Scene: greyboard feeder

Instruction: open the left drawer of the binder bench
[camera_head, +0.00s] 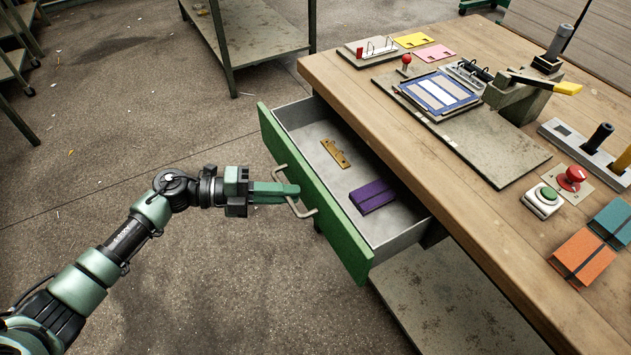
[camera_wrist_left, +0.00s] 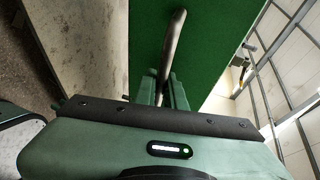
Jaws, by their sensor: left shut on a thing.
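The left drawer (camera_head: 345,243) of the binder bench (camera_head: 335,82) has a green front and stands pulled out, its grey inside showing. In it lie a purple block-like item (camera_head: 372,196) and a flat brass-coloured piece (camera_head: 335,153). My left gripper (camera_head: 292,191) is shut on the metal bar handle (camera_head: 297,208) of the drawer front. In the left wrist view the handle (camera_wrist_left: 175,42) runs between the fingers, against the green front (camera_wrist_left: 215,45). My right gripper is not in view.
The bench top carries a binding press (camera_head: 520,95), a red button (camera_head: 572,178), a green button (camera_head: 547,194), and orange (camera_head: 583,255) and teal (camera_head: 612,222) binders. A metal table (camera_head: 255,30) stands behind. The floor left of the drawer is clear.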

